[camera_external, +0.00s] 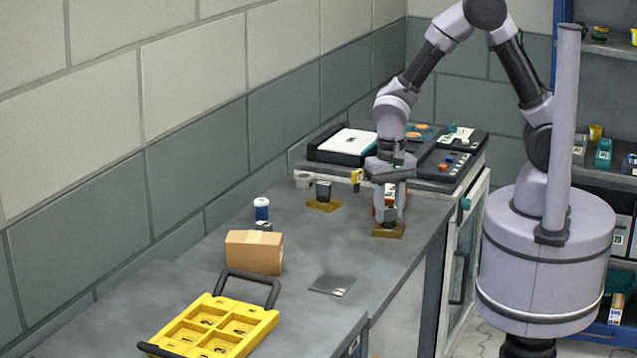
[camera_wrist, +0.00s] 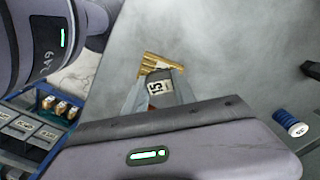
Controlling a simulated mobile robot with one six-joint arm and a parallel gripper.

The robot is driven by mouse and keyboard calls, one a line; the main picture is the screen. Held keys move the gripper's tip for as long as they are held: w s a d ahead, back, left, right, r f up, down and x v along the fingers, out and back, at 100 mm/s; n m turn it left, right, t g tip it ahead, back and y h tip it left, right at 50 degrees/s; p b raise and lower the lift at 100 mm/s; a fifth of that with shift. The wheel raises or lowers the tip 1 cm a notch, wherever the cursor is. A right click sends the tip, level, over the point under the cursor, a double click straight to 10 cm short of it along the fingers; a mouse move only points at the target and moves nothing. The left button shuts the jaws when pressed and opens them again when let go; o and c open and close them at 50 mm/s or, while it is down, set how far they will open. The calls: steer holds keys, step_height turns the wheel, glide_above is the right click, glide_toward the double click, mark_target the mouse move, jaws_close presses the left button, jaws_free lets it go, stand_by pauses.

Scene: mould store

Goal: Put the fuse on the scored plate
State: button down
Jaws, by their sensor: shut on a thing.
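My gripper (camera_external: 389,205) points down over the right edge of the bench, shut on the fuse, a small block with a pale "15" label (camera_wrist: 159,87) in the wrist view. In the external view, some orange and white of the fuse (camera_external: 389,200) shows between the fingers. Directly below is a brass-coloured plate with grooves across it, the scored plate (camera_external: 387,232); its ridged end shows beyond the fuse in the wrist view (camera_wrist: 157,62). The fuse is at or just above this plate; I cannot tell if they touch.
A second brass plate (camera_external: 323,206) bears a dark block (camera_external: 323,190). A blue-and-white cylinder (camera_external: 262,209), cardboard box (camera_external: 254,251), dark flat plate (camera_external: 333,285) and yellow tray (camera_external: 262,322) lie nearer the camera. Dark panels (camera_external: 448,165) stand behind my gripper.

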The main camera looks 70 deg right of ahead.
steer(key=shift+f, duration=0.15)
steer(key=c, duration=1)
jaws_free()
step_height(320, 180, up, 12)
steer(key=p, duration=0.5)
step_height(320, 180, up, 5)
steer(key=t, duration=0.1)
glide_above(389, 208)
steer(key=s+d, duration=0.1)
steer(key=d, duration=0.1)
steer(key=s+d+r+n+t, duration=0.1)
steer(key=s+r, duration=0.2)
steer(key=s+d+r+n+t+y, duration=0.1)
steer(key=s+r+n+t, duration=0.1)
steer(key=s+r, duration=0.1)
steer(key=s+d+r+n+t+y, duration=0.1)
steer(key=s+d+r, duration=0.1)
steer(key=s, duration=0.3)
steer(key=shift+s+r+n+t, duration=0.15)
steer(key=shift+r+t, duration=0.05)
steer(key=shift+r, duration=0.2)
steer(key=shift+s+r+n+t, duration=0.1)
steer(key=shift+r+n+t, duration=0.1)
steer(key=shift+r, duration=0.2)
